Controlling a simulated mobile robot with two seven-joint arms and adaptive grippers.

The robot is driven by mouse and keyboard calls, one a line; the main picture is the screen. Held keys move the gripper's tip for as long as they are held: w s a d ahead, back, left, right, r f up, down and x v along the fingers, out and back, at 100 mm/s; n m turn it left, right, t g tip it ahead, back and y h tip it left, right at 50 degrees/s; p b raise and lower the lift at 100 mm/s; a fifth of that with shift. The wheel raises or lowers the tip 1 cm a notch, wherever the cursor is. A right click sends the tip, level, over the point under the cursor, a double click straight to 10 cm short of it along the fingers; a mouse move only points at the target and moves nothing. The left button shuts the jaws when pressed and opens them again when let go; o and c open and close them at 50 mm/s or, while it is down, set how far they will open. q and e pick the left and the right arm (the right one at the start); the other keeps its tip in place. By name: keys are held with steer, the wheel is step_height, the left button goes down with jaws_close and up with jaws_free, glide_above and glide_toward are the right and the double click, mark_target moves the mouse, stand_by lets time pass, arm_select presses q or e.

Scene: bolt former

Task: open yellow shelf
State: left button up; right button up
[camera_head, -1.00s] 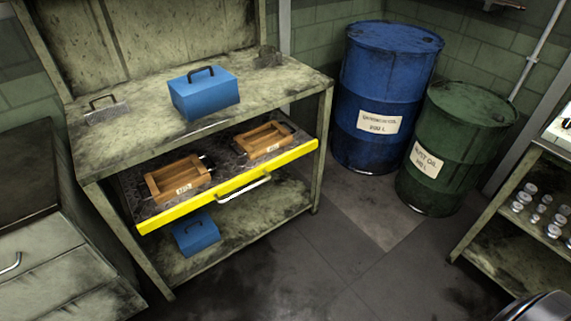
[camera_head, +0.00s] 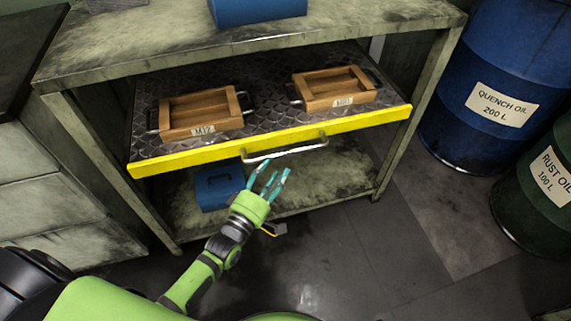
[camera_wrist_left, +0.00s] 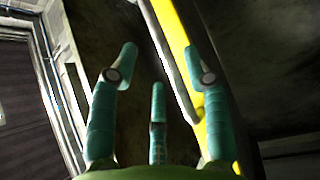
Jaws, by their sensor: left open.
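The yellow shelf (camera_head: 230,147) is a pull-out with a yellow front edge and a dark, patterned top. Its front stands forward of the bench. A silver bar handle (camera_head: 285,150) is fixed to the middle of the front. My left gripper (camera_head: 272,172), green with teal fingers, is just below the handle, its open fingers pointing up toward it. In the left wrist view, the handle (camera_wrist_left: 170,60) and yellow edge (camera_wrist_left: 184,45) run beyond the spread fingers of the gripper (camera_wrist_left: 158,65). No grip on the handle shows. My right gripper is not in view.
Wooden trays labelled M12 (camera_head: 203,132) and M10 (camera_head: 342,104) sit on the shelf. A blue box (camera_head: 218,192) stands on the lower level, another (camera_head: 258,10) on the bench top. Blue (camera_head: 480,60) and green (camera_head: 535,165) drums stand at right. Floor before the bench is clear.

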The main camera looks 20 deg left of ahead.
mark_target(283, 155)
arm_select(q)
steer(key=shift+w+a+r+n, duration=0.1)
steer(key=shift+w+r+n, duration=0.2)
steer(key=shift+w, duration=0.1)
steer(key=b+x, duration=0.1)
steer(key=x, duration=0.5)
steer(key=shift+w, duration=0.3)
jaws_close()
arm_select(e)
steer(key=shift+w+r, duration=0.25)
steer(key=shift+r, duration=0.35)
